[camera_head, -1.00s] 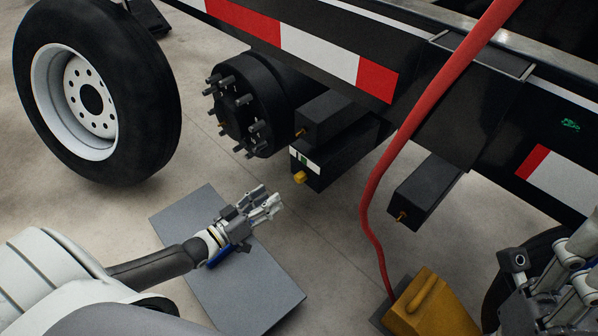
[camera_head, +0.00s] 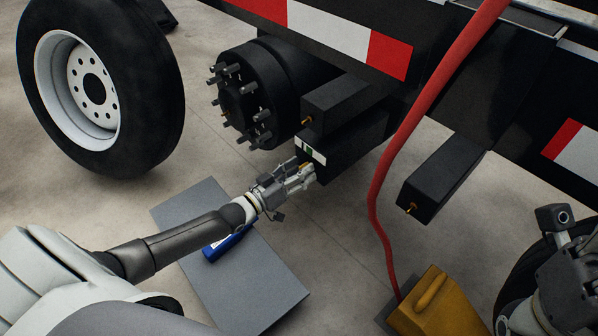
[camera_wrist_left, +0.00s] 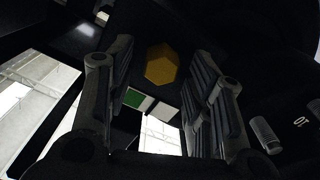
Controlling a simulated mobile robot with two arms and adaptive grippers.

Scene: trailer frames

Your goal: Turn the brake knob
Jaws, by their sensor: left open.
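The brake knob is a yellow hexagonal knob (camera_wrist_left: 162,64), seen in the left wrist view in the gap between my left gripper's two fingers, with space on both sides. In the head view my gripper mostly hides it. The knob sits on the end of a black box (camera_head: 350,150) under the trailer, beside a white and green label (camera_head: 312,152). My left gripper (camera_head: 306,174) is open at the front of this box. My right arm's end (camera_head: 565,275) is at the lower right, partly cut off; its jaws are unclear.
A studded black hub (camera_head: 243,103) and a loose wheel (camera_head: 95,85) stand to the left. A red hose (camera_head: 385,160) hangs to the right above a yellow wheel chock (camera_head: 435,305). A blue item (camera_head: 228,243) lies on a grey mat (camera_head: 265,290) below my left arm.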

